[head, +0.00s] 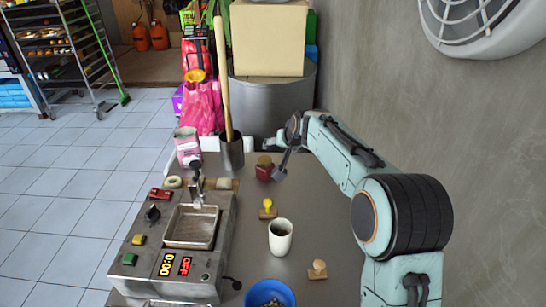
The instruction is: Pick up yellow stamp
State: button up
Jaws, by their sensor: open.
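The yellow stamp (267,206) stands upright on the table, with a yellow knob handle on a brown block base. It is left of the middle of the table, behind the white cup. My gripper (280,173) hangs at the far side of the table, behind and slightly right of the yellow stamp and clear of it. It is small and seen side-on, and it is open with nothing visible in it. A second stamp (318,269) with a pale wooden handle stands at the front right.
The white cup (281,238) and a blue bowl (269,295) are nearer the front. A tall dark holder (231,152) with a wooden rod stands behind.

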jog(key=g, duration=0.2)
send_over(269, 202)
jog(key=d, duration=0.2)
notch_tip(269, 202, down, 11)
jog(key=shift+m+g, duration=0.3)
jog(key=shift+g, duration=0.1)
jog(key=f, duration=0.2)
jog(key=s+f, duration=0.1)
jog(key=f, duration=0.2)
jog(key=s+a+f, duration=0.1)
jog(key=f, duration=0.1)
jog(key=shift+f, duration=0.35)
jog(key=x, duration=0.6)
grip_shut()
